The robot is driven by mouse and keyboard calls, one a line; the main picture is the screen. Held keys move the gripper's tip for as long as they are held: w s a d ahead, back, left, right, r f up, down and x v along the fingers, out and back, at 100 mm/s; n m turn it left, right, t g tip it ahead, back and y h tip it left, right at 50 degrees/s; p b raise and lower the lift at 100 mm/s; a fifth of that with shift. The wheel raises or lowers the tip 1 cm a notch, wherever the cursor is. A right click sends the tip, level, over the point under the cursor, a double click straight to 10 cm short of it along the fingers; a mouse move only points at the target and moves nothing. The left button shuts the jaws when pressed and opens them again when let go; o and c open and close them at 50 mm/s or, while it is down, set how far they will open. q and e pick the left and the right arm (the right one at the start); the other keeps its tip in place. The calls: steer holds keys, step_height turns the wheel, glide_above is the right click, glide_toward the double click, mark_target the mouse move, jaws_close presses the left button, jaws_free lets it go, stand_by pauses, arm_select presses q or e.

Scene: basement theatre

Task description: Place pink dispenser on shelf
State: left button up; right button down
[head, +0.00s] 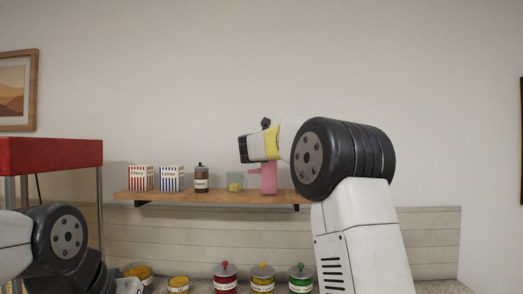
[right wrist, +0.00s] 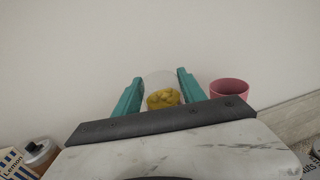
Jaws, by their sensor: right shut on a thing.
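The pink dispenser (head: 268,180) stands upright on the wooden shelf (head: 170,197), near its right end and partly hidden by my right arm. It also shows in the right wrist view (right wrist: 229,90) as an open pink rim, to the right of my fingers and apart from them. My right gripper (right wrist: 160,76) has teal fingers shut on a clear cup with yellow contents (right wrist: 163,99). In the head view this cup (head: 235,181) is at shelf level, just left of the dispenser; I cannot tell whether it rests on the shelf. My left gripper is out of view; only its arm shows at lower left.
A red-striped box (head: 141,178), a blue-striped box (head: 172,178) and a brown jar (head: 201,179) stand left of the cup. Lidded jars (head: 263,278) and yellow-filled bowls (head: 178,284) stand on the counter below. A red-topped machine (head: 50,154) is at left.

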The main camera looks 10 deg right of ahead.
steer(key=shift+f, duration=0.1)
steer(key=c, duration=0.7)
jaws_free()
steer(key=shift+o, duration=0.2)
steer(key=shift+s+a, duration=0.1)
steer(key=shift+s, duration=0.25)
steer(key=v, duration=1.1)
steer(key=shift+s, duration=0.2)
